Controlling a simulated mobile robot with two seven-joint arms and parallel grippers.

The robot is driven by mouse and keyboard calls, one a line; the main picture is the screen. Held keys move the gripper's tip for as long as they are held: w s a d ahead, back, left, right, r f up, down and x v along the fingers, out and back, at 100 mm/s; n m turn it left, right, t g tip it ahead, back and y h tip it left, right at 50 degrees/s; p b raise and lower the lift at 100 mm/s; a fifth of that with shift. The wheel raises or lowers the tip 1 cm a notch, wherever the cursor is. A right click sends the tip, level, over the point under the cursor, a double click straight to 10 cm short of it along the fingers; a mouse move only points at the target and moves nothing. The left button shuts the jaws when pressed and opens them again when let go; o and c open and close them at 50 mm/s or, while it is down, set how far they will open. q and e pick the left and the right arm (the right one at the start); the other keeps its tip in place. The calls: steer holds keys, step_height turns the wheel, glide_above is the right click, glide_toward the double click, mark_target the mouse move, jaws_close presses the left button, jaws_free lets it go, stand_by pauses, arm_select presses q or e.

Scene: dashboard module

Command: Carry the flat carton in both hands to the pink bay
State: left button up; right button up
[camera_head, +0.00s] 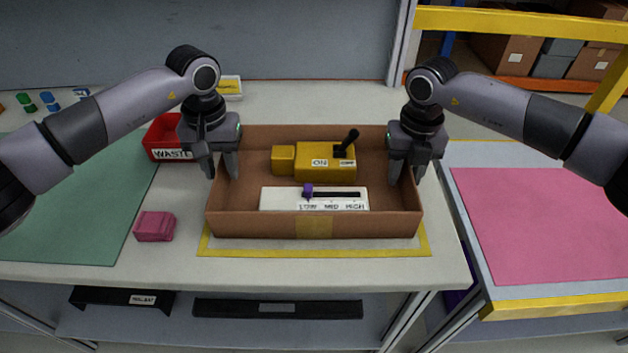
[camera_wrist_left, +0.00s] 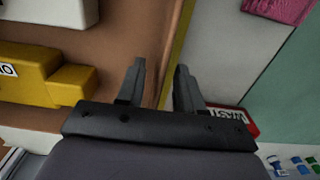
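The flat open carton (camera_head: 262,224) sits on the white bench inside a yellow outline. It holds a yellow switch box (camera_head: 325,170) with a black lever and a white slider panel (camera_head: 280,199) with a purple knob. My left gripper (camera_head: 222,174) is at the carton's left wall; in the left wrist view its open fingers (camera_wrist_left: 157,88) stand either side of the wall (camera_wrist_left: 172,50), with gaps showing. My right gripper (camera_head: 407,178) is at the right wall, fingers apart and seemingly astride it; contact cannot be told. The pink bay (camera_head: 550,220) is on a separate table at right.
A red WASTE bin (camera_head: 160,139) is close to my left gripper. A pink block (camera_head: 155,227) lies left of the carton, near a green mat (camera_head: 75,200). A gap separates the bench from the pink bay's table. Shelving with boxes (camera_head: 505,55) stands behind right.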

arm_select(q)
steer(key=shift+f, duration=0.7)
arm_select(e)
steer(key=shift+f, duration=0.65)
arm_select(q)
jaws_close()
arm_select(e)
jaws_close()
arm_select(q)
steer(key=shift+r, duration=0.15)
arm_select(e)
steer(key=shift+r, duration=0.15)
